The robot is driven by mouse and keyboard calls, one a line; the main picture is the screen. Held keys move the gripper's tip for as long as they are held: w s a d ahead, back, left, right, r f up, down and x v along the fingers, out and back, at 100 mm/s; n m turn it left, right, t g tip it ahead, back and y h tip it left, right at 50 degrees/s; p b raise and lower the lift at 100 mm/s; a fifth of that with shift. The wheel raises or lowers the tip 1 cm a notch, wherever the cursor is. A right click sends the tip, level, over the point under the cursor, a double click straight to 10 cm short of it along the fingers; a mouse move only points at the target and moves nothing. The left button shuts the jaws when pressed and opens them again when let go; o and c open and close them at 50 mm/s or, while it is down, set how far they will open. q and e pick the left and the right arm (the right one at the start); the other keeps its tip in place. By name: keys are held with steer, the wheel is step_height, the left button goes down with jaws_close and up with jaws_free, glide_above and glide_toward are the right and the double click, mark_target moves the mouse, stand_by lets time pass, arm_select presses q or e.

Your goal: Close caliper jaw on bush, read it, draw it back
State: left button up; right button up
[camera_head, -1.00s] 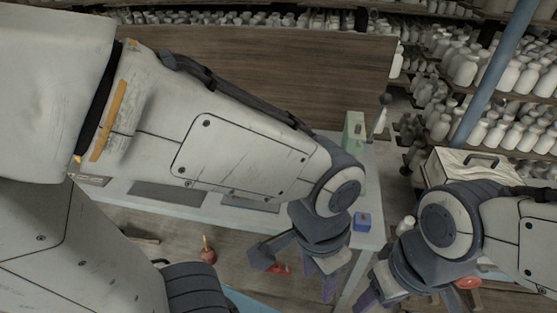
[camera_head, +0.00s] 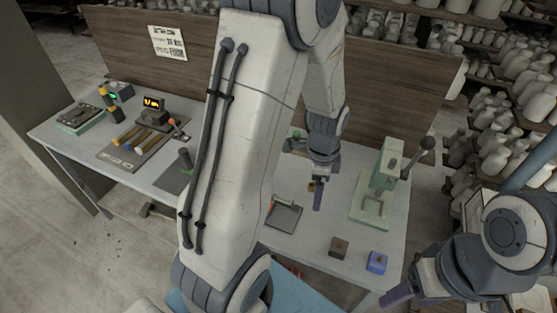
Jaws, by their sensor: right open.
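My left gripper (camera_head: 317,190) points down over the bench, right of the middle of the picture; its fingers overlap in this view, so its opening is unclear. A small brass-coloured piece (camera_head: 311,187) shows right beside its fingers; it may be the bush, and I cannot tell whether they touch. I cannot make out the caliper for certain; my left arm covers the middle of the bench. My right gripper (camera_head: 399,292) is open at the lower right, off the bench's front right corner, with nothing seen in it.
The bench (camera_head: 335,225) holds a dark plate with a red-tipped tool (camera_head: 284,213), a brown block (camera_head: 338,247), a blue block (camera_head: 376,262) and a green lever press (camera_head: 378,190). Shelves of white bottles stand at right.

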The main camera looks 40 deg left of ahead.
arm_select(q)
steer(key=s+a+f+m+p, duration=0.15)
steer(key=a+f, duration=0.25)
steer(key=a, duration=0.4)
steer(key=a+f+m+p, duration=0.1)
steer(key=a+f+m, duration=0.15)
steer(key=a, duration=0.45)
steer(key=shift+n, duration=0.4)
step_height(320, 180, down, 11)
steer(key=b, duration=0.8)
steer(key=shift+r, duration=0.2)
arm_select(e)
step_height(320, 180, down, 4)
steer(key=shift+s+f, duration=0.1)
steer(key=shift+f, duration=0.1)
arm_select(q)
jaws_close()
